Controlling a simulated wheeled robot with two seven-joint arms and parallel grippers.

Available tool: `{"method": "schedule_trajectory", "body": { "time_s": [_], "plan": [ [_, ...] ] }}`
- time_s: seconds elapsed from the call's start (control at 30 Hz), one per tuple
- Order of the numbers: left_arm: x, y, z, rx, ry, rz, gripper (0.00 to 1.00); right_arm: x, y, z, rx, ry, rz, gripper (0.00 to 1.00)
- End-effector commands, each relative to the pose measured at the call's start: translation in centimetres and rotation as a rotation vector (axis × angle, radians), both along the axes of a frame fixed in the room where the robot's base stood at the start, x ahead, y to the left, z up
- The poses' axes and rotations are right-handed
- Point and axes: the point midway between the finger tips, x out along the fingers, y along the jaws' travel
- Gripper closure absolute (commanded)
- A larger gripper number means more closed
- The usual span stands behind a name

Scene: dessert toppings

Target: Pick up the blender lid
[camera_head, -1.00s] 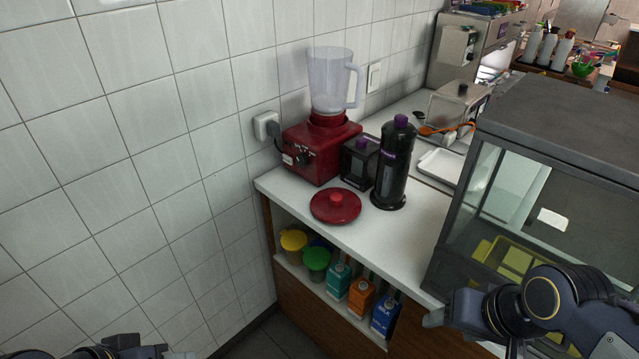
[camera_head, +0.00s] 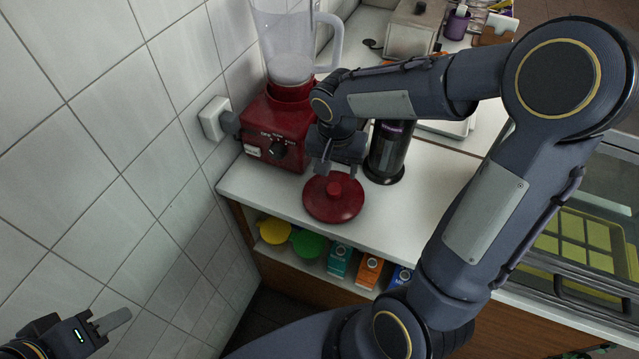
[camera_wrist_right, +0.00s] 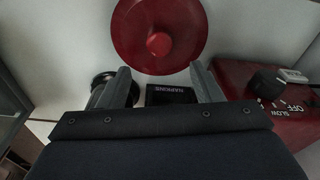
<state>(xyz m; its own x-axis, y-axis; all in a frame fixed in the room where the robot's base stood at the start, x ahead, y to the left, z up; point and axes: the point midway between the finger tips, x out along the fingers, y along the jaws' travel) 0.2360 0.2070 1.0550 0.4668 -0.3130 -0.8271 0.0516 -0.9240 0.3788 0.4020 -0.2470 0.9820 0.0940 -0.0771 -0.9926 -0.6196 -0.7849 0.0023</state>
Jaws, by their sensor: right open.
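The blender lid (camera_head: 333,204), a red disc with a round central knob, lies flat with its knob up on the white counter, in front of the red blender base (camera_head: 272,128). In the right wrist view the lid (camera_wrist_right: 160,22) is at the top, with its knob just beyond the fingertips. My right gripper (camera_head: 338,165) is open and empty, above the lid and towards its far edge. Its spread fingers (camera_wrist_right: 160,70) show clearly in the wrist view. My left gripper (camera_head: 106,324) is at the bottom left, away from the counter; its jaw opening is not clear.
The clear blender jug (camera_head: 288,42) stands on its base. A dark bottle (camera_head: 388,152) stands close right of my right gripper. A glass case is at right; cartons sit on the shelf below.

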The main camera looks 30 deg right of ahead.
Motion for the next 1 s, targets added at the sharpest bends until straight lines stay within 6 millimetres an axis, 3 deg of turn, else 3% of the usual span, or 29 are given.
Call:
{"method": "schedule_trajectory", "body": {
  "time_s": [0.5,0.8,1.0],
  "plan": [
    [0.0,0.0,0.8,0.000,0.000,0.000,0.64,0.1,0.2,-6.7,0.002,0.005,0.000,0.41],
    [0.0,0.0,0.7,0.000,0.000,0.000,0.64,0.2,0.2,-7.1,0.002,0.001,0.000,0.41],
    [0.0,0.0,0.7,0.000,0.000,0.000,0.64,0.2,0.2,-7.1,0.002,0.001,0.000,0.67]
  ]
}}
